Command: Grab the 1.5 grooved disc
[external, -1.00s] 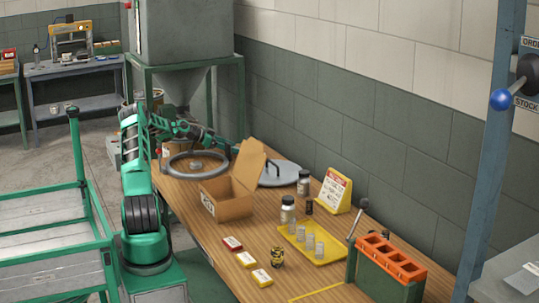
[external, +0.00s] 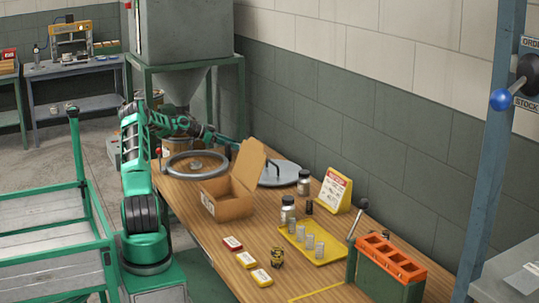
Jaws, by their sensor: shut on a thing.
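My arm reaches from the left over the back of the wooden bench (external: 212,228). My gripper (external: 232,143) is behind the open cardboard box (external: 232,204), at its raised flap. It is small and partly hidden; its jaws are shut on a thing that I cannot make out. I cannot pick out a disc marked 1.5. A grey ring with a small round piece at its middle (external: 195,165) lies left of the box. A round grey lid with a dark handle (external: 284,176) lies right of the box.
A yellow tray (external: 329,258) holds several grey cylinders, with jars near it. An orange-topped fixture (external: 391,258) is at the right. A green-framed hopper (external: 186,60) stands behind the bench.

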